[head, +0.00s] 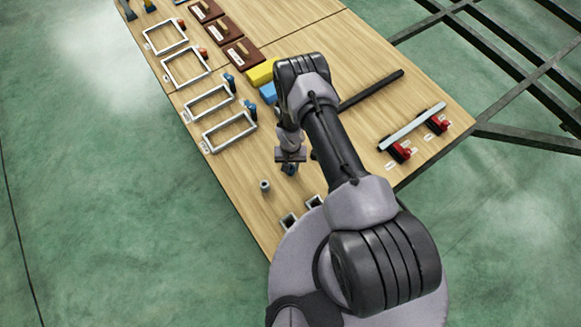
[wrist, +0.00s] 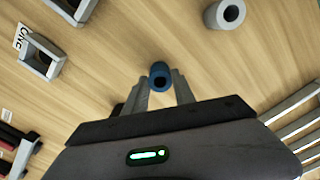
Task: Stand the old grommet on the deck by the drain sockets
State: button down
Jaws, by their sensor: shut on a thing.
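My gripper (head: 290,161) is over the wooden deck (head: 243,205), left of my arm in the head view. In the wrist view, its two fingers (wrist: 161,90) are shut on a short dark blue ring-shaped piece (wrist: 160,72), likely the old grommet. Its open end shows a dark hole. The gap between it and the deck is hard to judge. The square grey drain sockets (head: 288,222) stand near the deck's front edge, and one shows beside a "ONE" label in the wrist view (wrist: 40,58).
A grey cylinder with a dark bore (head: 265,185) stands on the deck near the gripper. Grey rectangular frames (head: 229,132) lie to the left. A grey bar on red clamps (head: 411,127) and a black bar (head: 371,91) are to the right.

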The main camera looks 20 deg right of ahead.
jog(key=shift+r, duration=0.1)
jog(key=c, duration=1)
grip_release()
jog(key=shift+c, duration=0.2)
